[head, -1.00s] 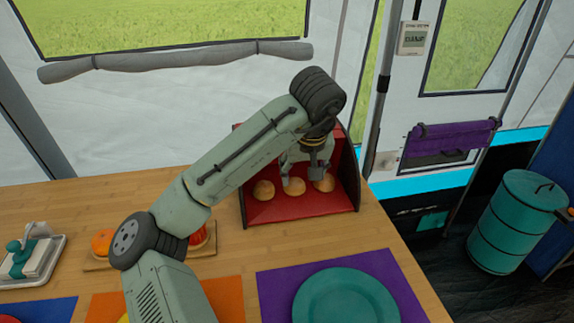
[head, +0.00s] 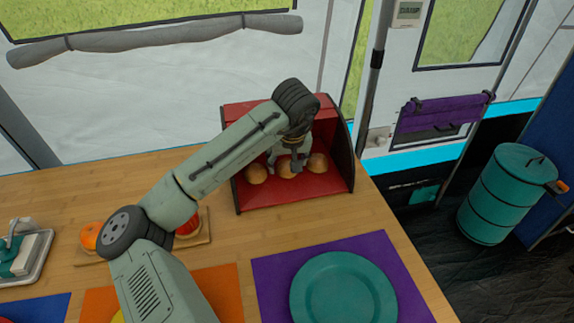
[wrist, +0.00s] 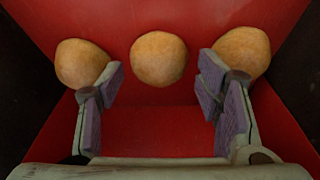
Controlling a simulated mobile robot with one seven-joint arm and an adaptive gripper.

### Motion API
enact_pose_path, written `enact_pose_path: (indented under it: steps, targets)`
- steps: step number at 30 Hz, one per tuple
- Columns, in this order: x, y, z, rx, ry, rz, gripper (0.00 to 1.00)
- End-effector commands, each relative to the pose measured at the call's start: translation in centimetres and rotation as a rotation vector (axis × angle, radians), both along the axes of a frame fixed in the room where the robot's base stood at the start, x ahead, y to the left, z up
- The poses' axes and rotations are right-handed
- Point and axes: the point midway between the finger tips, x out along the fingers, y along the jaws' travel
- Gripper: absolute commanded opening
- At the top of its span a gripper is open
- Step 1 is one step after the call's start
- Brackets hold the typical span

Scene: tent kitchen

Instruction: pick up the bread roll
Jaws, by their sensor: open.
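Three round golden bread rolls sit in a row inside the red box: a left roll (head: 256,174), a middle roll (head: 287,169) and a right roll (head: 318,163). In the wrist view the middle roll (wrist: 159,59) lies beyond and between my open fingertips, with the left roll (wrist: 81,63) and right roll (wrist: 242,52) just outside them. My gripper (wrist: 157,85) is open and empty; in the head view my gripper (head: 286,162) is inside the box's opening, close to the middle roll. Whether the fingers touch the outer rolls I cannot tell.
The red box (head: 310,185) has dark side walls and an open front. A purple mat with a teal plate (head: 343,291) lies in front of it. A board with fruit (head: 205,236) and a butter dish (head: 24,252) stand left. Bare wood (head: 228,241) lies between.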

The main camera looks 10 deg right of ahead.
Motion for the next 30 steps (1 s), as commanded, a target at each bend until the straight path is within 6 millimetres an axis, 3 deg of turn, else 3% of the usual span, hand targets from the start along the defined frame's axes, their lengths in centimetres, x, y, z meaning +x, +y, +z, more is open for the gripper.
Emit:
enact_pose_path:
  steps: [4,12,22,30]
  targets:
    - [0.6,-0.1,-1.3,0.0,-0.001,0.0,0.59]
    - [0.6,-0.1,-1.6,-0.001,-0.001,-0.001,0.58]
    - [0.6,-0.1,-1.6,-0.001,-0.001,0.0,0.37]
    - [0.6,-0.1,-1.5,-0.001,-0.002,0.0,0.36]
